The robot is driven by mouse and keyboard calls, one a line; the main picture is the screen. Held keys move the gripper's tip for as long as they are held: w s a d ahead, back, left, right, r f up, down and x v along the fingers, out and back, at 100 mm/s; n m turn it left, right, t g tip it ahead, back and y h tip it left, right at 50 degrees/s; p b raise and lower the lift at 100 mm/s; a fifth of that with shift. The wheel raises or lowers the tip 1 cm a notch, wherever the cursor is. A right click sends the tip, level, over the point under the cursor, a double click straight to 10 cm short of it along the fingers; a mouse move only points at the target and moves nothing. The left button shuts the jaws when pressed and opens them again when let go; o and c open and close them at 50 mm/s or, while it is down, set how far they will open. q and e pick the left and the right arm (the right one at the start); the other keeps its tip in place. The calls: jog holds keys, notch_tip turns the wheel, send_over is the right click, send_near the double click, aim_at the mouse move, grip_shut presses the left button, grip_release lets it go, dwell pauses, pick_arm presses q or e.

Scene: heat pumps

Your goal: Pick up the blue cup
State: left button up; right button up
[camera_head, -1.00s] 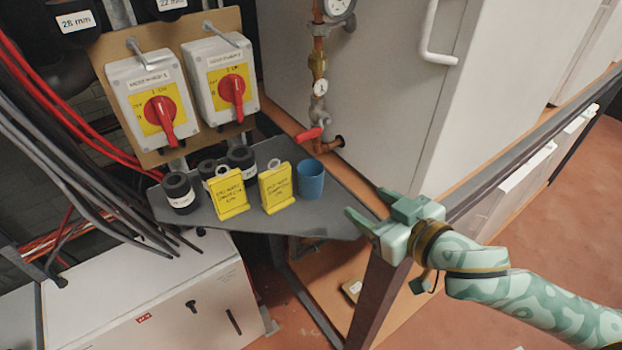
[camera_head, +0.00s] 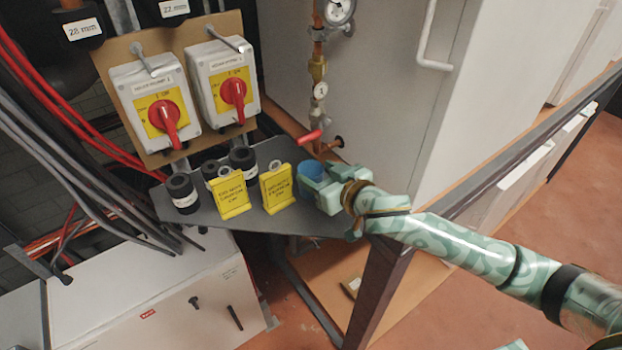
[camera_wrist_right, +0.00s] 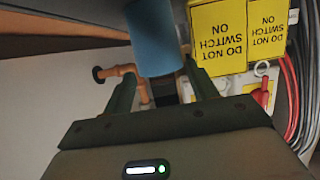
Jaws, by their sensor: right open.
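The blue cup (camera_head: 312,168) stands on the grey shelf (camera_head: 245,220), near its right end, and is partly hidden behind my right gripper (camera_head: 318,182). In the right wrist view the blue cup (camera_wrist_right: 155,38) shows upside down, ahead of and between the two spread fingers of my right gripper (camera_wrist_right: 160,70). The fingers are open, one to each side of the cup in that view. I cannot tell whether either finger touches it. My left gripper is not in view.
Two yellow signs (camera_head: 232,195) (camera_head: 277,189) stand just left of the cup, with several dark cylinders behind them. A copper pipe with a red valve handle (camera_head: 310,137) is behind the cup. A tall white cabinet (camera_head: 390,90) stands to the right.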

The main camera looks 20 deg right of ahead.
jog(key=shift+x, duration=0.8)
jog(key=shift+s, duration=0.15)
jog(key=c, duration=0.6)
jog(key=shift+c, duration=0.2)
